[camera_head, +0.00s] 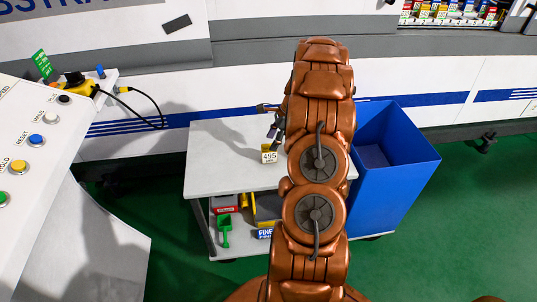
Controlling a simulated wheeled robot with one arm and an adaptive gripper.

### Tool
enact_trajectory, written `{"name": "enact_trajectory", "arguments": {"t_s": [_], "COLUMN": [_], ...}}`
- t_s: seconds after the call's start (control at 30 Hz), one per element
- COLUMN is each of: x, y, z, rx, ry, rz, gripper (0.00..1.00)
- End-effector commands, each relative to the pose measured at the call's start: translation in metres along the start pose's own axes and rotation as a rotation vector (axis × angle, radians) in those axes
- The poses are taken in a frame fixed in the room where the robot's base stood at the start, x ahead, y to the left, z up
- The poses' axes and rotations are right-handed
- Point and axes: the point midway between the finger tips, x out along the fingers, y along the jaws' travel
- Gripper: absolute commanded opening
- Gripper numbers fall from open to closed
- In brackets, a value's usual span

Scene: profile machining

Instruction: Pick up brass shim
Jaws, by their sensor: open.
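My gripper (271,123) is small and partly hidden behind my copper-coloured arm. Its dark fingers show at the arm's left side, open, over the white cart top (225,160).
A blue bin (400,175) stands right of the cart. The lower shelf holds a red box (224,203) and a green scoop (224,229). A control panel (35,150) with coloured buttons is at the left. The cart top's left part is clear.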

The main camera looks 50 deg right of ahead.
Motion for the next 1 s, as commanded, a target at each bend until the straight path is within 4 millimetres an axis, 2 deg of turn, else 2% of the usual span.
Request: {"name": "enact_trajectory", "arguments": {"t_s": [0.23, 0.5, 1.0], "x": [0.032, 0.036, 0.036], "y": [0.002, 0.001, 0.001], "z": [0.002, 0.002, 0.002], "rx": [0.001, 0.000, 0.000], "ry": [-0.001, 0.000, 0.001], "rz": [0.004, 0.000, 0.000], "gripper": [0.58, 0.57, 0.05]}}
